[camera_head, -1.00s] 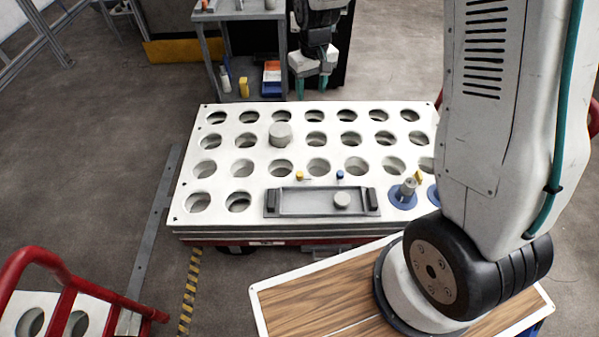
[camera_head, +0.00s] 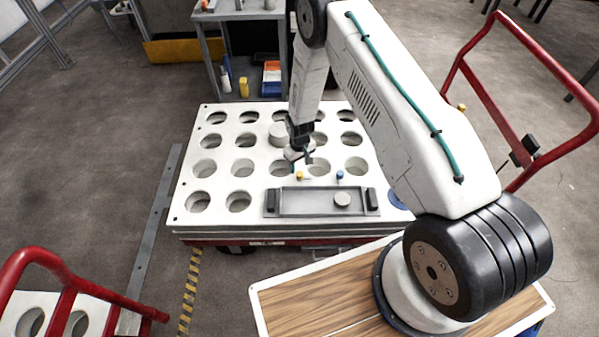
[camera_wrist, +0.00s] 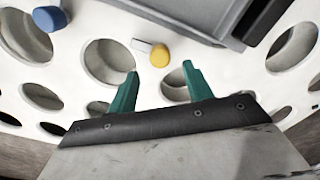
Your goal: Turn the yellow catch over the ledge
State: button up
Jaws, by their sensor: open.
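The yellow catch (camera_head: 300,175) sits on the white perforated board, just behind the grey tray (camera_head: 283,203), whose rim is the nearest ledge. In the wrist view the yellow catch (camera_wrist: 159,55) has a round knob and a short pale bar pointing left, roughly along the tray's edge (camera_wrist: 185,20) and not over it. My gripper (camera_head: 302,160) hangs over the board close behind the catch. In the wrist view my gripper (camera_wrist: 160,71) has its two teal fingers apart, with the catch just beyond the tips and nothing between them.
A blue catch (camera_head: 340,174) stands to the right of the yellow one. A red cart handle (camera_head: 500,115) rises at the right.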

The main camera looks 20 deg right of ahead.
aim_at(300, 173)
notch_tip(300, 173, down, 5)
jog(key=shift+f, duration=0.2)
jog(key=c, duration=1)
